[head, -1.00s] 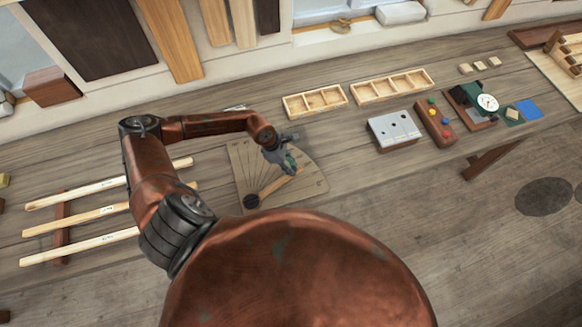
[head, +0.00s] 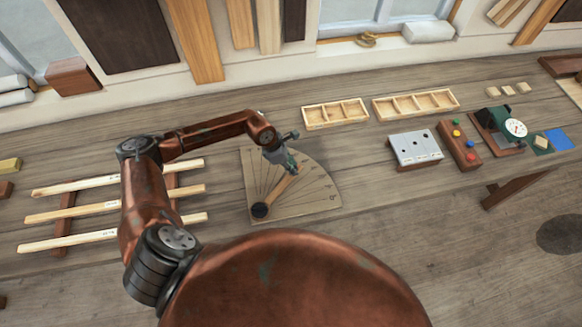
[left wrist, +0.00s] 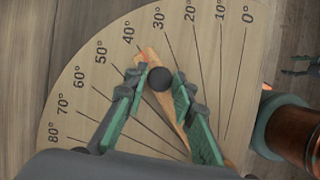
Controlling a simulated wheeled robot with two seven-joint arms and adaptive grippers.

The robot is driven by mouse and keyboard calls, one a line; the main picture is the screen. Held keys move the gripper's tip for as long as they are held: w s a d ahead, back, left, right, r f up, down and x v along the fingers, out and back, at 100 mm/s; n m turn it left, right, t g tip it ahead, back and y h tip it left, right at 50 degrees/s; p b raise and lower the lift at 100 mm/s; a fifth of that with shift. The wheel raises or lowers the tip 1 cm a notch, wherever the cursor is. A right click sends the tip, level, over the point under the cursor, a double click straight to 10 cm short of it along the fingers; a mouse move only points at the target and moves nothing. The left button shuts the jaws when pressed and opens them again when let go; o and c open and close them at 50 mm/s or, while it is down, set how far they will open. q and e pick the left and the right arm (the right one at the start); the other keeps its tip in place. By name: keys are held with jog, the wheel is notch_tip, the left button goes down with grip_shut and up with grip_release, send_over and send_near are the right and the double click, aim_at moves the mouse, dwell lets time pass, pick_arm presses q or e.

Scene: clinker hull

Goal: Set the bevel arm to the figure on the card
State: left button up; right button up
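The bevel board (head: 318,203) is a tan quarter-circle on the bench with lines marked 0° to 80°. Its wooden arm (head: 279,191) turns on a dark pivot at the near-left corner. In the left wrist view the arm's tip (left wrist: 149,57) lies between the 30° and 40° marks, closer to 40°. My left gripper (left wrist: 160,75) has its green-padded fingers on both sides of the arm's black knob (left wrist: 160,79) and appears shut on it. My right gripper (left wrist: 300,65) shows small at the right edge, fingers apart. I see no readable figure card.
Pale strips (head: 70,212) lie on dark rails left of the board. Bench around the board is clear.

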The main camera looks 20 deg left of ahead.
pick_arm(q)
jog(key=shift+o, duration=1.8)
jog(key=shift+a, duration=0.1)
jog(key=shift+a+r, duration=0.15)
jog(key=shift+r, duration=0.2)
jog(key=v, duration=1.1)
pick_arm(e)
jog(key=shift+w, duration=0.6)
pick_arm(q)
jog(key=shift+r, duration=0.1)
